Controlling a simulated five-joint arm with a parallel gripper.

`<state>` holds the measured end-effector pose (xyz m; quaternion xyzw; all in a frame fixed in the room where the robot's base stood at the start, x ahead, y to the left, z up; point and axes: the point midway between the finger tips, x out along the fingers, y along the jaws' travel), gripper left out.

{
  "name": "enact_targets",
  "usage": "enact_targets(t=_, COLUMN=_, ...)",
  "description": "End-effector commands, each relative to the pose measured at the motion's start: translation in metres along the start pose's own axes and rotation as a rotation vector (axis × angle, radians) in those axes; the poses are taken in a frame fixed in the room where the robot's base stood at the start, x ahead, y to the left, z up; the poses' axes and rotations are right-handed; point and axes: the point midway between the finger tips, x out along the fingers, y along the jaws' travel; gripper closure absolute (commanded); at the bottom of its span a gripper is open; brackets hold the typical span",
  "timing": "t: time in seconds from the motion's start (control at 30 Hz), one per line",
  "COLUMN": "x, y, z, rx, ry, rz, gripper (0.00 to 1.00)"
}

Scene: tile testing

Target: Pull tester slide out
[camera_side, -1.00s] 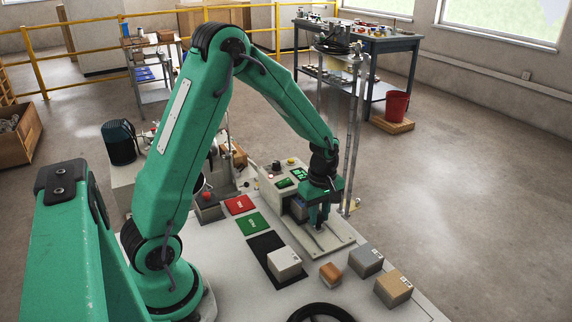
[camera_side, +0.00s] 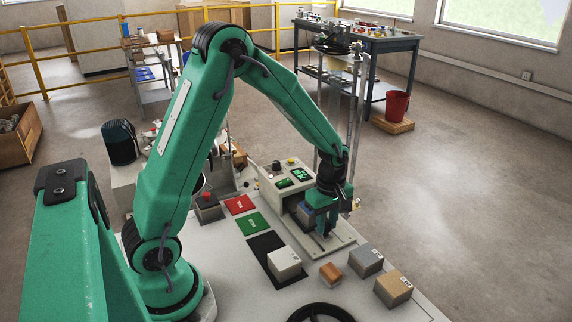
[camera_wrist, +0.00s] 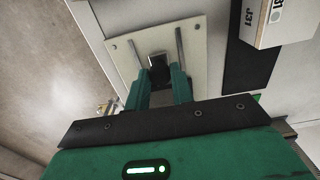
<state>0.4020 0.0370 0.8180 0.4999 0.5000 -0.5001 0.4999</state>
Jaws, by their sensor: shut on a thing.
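The tester is a beige box with a green display (camera_side: 282,183) on a pale base plate with rails (camera_side: 338,243) at the centre right of the side view. My gripper (camera_side: 325,232) points down over this base plate, in front of the box. In the wrist view, my gripper (camera_wrist: 160,82) has its two green fingers shut on a small dark block, the tester slide's handle (camera_wrist: 158,64). It lies between two metal rails on the pale plate (camera_wrist: 127,52). The slide's body is mostly hidden by my gripper in the side view.
A white block (camera_side: 284,262) sits on a black mat (camera_side: 265,246). An orange block (camera_side: 331,273), a grey block (camera_side: 366,260) and a tan block (camera_side: 393,288) stand at the front right. Red (camera_side: 239,204) and green (camera_side: 252,223) pads lie left of the tester. A dark ring (camera_side: 320,309) is at the front edge.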

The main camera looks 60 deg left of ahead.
Motion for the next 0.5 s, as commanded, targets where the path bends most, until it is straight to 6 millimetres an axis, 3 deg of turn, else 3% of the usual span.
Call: enact_targets(t=0.5, x=-0.002, y=0.001, z=0.018, rx=0.001, ry=0.0, rz=0.003, gripper=0.93)
